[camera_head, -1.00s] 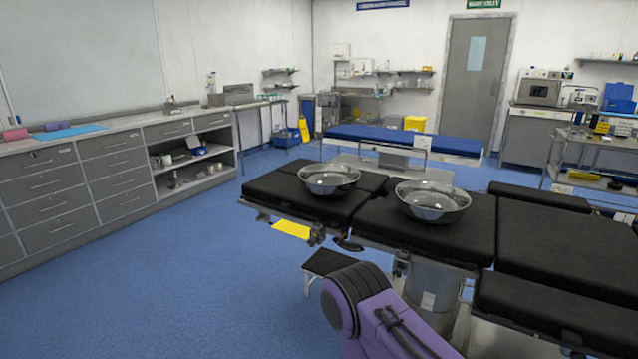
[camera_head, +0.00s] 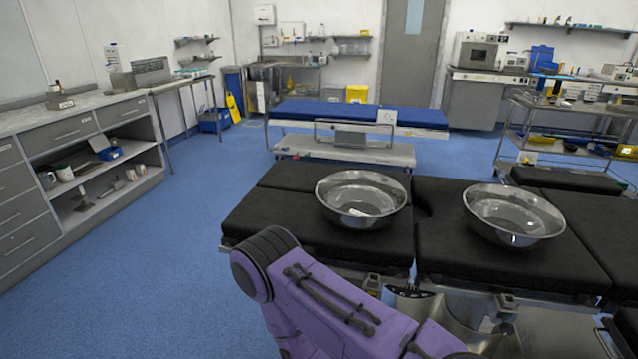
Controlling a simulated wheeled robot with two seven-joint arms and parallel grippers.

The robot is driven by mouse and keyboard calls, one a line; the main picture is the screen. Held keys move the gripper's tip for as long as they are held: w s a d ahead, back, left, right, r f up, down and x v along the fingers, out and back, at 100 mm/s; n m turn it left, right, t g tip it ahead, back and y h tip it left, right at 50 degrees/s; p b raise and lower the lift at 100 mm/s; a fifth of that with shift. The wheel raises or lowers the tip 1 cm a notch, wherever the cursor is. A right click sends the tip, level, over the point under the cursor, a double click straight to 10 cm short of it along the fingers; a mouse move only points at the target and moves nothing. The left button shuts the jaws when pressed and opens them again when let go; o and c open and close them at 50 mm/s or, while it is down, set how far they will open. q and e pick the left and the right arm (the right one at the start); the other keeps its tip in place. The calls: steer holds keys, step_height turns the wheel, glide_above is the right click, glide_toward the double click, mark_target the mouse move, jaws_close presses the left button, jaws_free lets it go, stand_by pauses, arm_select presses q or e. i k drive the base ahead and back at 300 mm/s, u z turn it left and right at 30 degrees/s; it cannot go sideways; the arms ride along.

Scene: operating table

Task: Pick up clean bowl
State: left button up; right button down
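Two shiny metal bowls rest upright on the black operating table (camera_head: 270,220). The left bowl (camera_head: 350,207) sits on the left pad and shows a small pale patch low inside it, too small to make out. The right bowl (camera_head: 510,228) sits on the pad to its right. From this view I cannot tell which bowl is clean. A purple arm link of mine reaches up from the bottom, in front of the table and below the left bowl. Neither of my grippers is in view.
A grey cabinet (camera_head: 60,140) with drawers and open shelves stands along the left wall. A blue-topped trolley (camera_head: 350,111) stands behind the table. A shelved metal cart (camera_head: 555,153) with equipment is at the right. Blue floor (camera_head: 160,290) is clear at the left.

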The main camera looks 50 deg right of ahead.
mark_target(361, 201)
steer(key=i, duration=0.6)
steer(key=z, duration=2.95)
